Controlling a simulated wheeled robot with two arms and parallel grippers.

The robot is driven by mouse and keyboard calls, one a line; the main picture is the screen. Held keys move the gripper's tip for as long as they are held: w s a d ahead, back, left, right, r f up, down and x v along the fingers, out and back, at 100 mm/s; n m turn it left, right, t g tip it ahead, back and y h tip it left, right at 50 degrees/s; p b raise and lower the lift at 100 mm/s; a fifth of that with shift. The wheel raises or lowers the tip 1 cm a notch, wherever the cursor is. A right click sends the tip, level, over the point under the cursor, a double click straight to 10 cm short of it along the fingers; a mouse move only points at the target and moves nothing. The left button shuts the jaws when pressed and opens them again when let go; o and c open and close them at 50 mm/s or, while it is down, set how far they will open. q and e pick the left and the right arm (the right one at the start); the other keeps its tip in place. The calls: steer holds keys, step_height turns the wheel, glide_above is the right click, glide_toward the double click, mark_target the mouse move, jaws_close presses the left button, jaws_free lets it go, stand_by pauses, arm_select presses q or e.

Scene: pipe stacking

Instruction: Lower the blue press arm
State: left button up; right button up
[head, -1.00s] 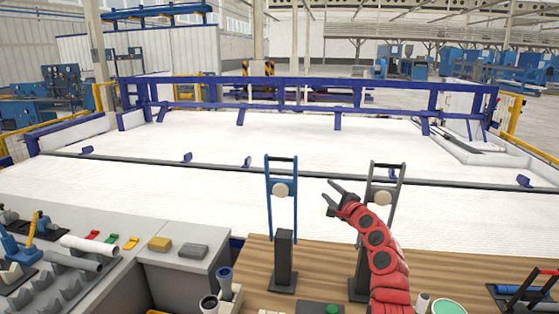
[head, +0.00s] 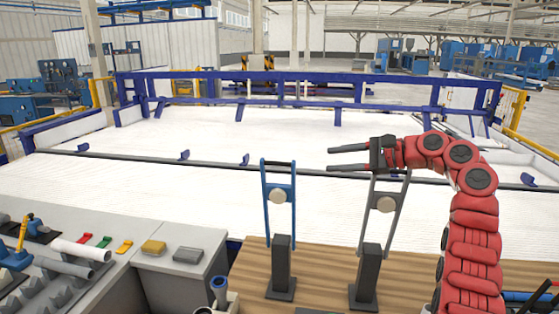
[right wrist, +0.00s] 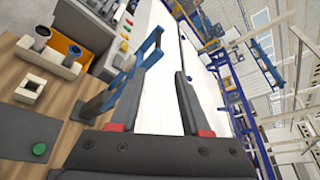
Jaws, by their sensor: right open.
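The blue press arm (head: 266,195) stands upright on a dark post (head: 281,265), with a bar across its top and a pale round disc between its sides. My right gripper (head: 330,159) is open and empty. Its fingers point left, level with the top of the blue arm and to its right, with a gap between. The right wrist view shows the blue arm (right wrist: 149,55) beside the left-hand finger of my open gripper (right wrist: 157,76), which hides part of it. My left gripper is not in view.
A grey press arm (head: 366,215) stands upright under my right gripper, its top hidden behind it. Both presses stand on a wooden table (head: 325,270). A grey bench (head: 140,258) with pipes and coloured pieces is at left. A pipe holder (head: 219,285) stands at the front.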

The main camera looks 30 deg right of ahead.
mark_target(280, 163)
steer(key=p+x, duration=0.2)
steer(key=x, duration=0.3)
steer(key=a+p+x, duration=0.1)
steer(key=p+x, duration=0.1)
steer(key=x, duration=0.3)
steer(key=p+x, duration=0.2)
steer(key=x, duration=0.3)
steer(key=shift+s+a+r, duration=0.1)
steer(key=shift+a+r, duration=0.15)
steer(key=shift+a, duration=0.1)
steer(key=shift+w+a+f, duration=0.15)
steer(key=shift+w+f, duration=0.15)
steer(key=shift+w, duration=0.15)
steer(key=c, duration=0.7)
steer(key=shift+s+a, duration=0.1)
jaws_close()
